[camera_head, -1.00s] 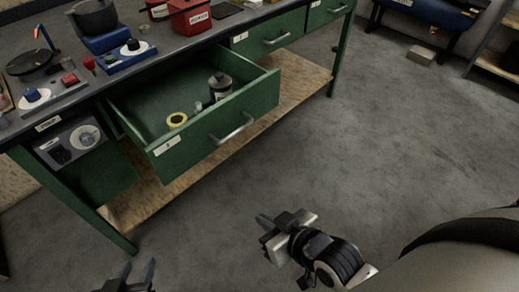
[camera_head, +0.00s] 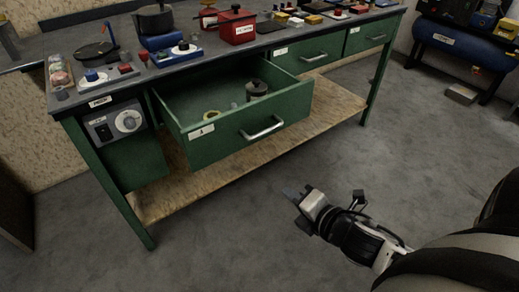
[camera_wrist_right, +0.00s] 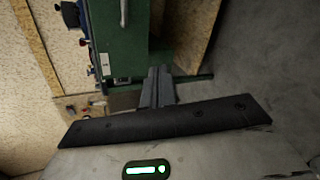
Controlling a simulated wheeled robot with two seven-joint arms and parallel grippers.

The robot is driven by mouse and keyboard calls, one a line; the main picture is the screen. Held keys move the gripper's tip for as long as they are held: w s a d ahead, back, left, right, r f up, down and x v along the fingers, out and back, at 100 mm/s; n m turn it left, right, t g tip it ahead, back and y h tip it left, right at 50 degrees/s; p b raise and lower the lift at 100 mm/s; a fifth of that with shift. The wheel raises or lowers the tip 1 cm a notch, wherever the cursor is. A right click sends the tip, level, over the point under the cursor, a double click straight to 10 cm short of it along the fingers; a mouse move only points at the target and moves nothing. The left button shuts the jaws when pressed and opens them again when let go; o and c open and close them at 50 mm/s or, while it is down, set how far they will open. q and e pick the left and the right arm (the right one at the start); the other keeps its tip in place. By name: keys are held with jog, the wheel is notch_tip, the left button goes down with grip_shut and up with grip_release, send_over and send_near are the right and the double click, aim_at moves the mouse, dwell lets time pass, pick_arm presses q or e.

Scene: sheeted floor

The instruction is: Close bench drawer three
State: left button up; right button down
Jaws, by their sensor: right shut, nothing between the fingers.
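The open green bench drawer (camera_head: 225,145), with a small white label and a metal handle (camera_head: 262,128), is pulled well out of the green bench. I cannot read the label's digit with certainty. My right gripper (camera_head: 295,195) is in front of and below the drawer, apart from the handle, over the floor. Its fingers are shut and empty in the right wrist view (camera_wrist_right: 157,88). My left gripper is out of view.
The bench top (camera_head: 215,52) carries a red box (camera_head: 236,26), a black pot (camera_head: 154,18) and several small items. Two other drawers (camera_head: 305,54) to the right look shut. A wooden lower shelf (camera_head: 195,185) lies under the drawer. The floor in front is clear.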

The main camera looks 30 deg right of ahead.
jog(key=w+d+r+n+t+b, duration=0.2)
jog(key=w+d+r+n, duration=0.2)
jog(key=n, duration=1)
jog(key=x, duration=1.3)
jog(key=shift+w, duration=0.3)
jog(key=shift+w, duration=0.1)
